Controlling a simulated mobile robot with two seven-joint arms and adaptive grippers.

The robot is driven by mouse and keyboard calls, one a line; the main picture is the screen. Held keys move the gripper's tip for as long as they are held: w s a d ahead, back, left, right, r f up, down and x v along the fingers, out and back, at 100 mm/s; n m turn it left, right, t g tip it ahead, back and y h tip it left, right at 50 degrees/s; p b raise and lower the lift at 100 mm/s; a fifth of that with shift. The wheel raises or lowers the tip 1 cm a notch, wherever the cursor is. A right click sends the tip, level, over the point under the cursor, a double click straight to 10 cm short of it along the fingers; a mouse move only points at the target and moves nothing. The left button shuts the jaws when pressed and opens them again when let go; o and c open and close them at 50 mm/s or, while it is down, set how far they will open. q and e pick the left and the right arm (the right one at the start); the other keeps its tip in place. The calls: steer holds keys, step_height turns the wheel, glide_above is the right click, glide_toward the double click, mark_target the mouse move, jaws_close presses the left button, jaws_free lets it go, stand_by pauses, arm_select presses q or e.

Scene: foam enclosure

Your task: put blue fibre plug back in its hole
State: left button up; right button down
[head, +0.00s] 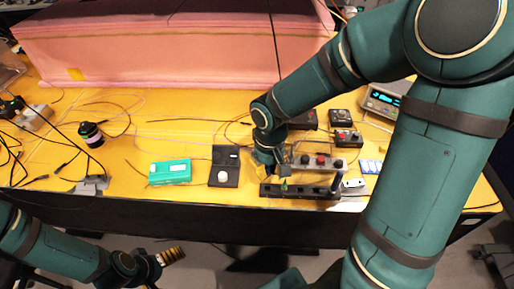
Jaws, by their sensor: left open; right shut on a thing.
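My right gripper (272,172) is low over the left end of a black strip (312,192) near the table's front edge. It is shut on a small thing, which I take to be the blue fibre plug. The fingers and wrist hide most of it, and I cannot tell whether its tip touches a hole. A small green plug (284,185) stands upright at the strip, just right of the gripper. My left gripper (172,256) is open and empty, in front of and below the table edge, away from the strip.
A grey block with black and red knobs (320,162) stands behind the strip. Loose cables lie across the yellow table (130,200). A pink foam block (170,50) stands at the back.

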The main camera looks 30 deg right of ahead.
steer(key=shift+w+r, duration=0.1)
steer(key=shift+r, duration=0.15)
steer(key=shift+s+d, duration=0.1)
steer(key=shift+s, duration=0.2)
steer(key=shift+w+r+p, duration=0.15)
steer(key=shift+r+p, duration=0.2)
steer(key=shift+p, duration=0.05)
step_height(320, 180, down, 3)
steer(key=shift+r+b, duration=0.1)
steer(key=shift+b, duration=1.1)
arm_select(q)
steer(key=shift+s+d+f+b, duration=0.1)
steer(key=shift+s+f+b, duration=0.1)
steer(key=shift+f+b, duration=0.45)
steer(key=shift+s+f+b, duration=0.2)
steer(key=shift+f+b, duration=0.05)
steer(key=shift+f, duration=0.7)
arm_select(e)
steer(key=shift+f, duration=1.15)
arm_select(q)
steer(key=shift+f+b, duration=1)
arm_select(e)
steer(key=shift+f, duration=1.25)
steer(key=c, duration=1.1)
jaws_free()
steer(key=shift+o, duration=0.2)
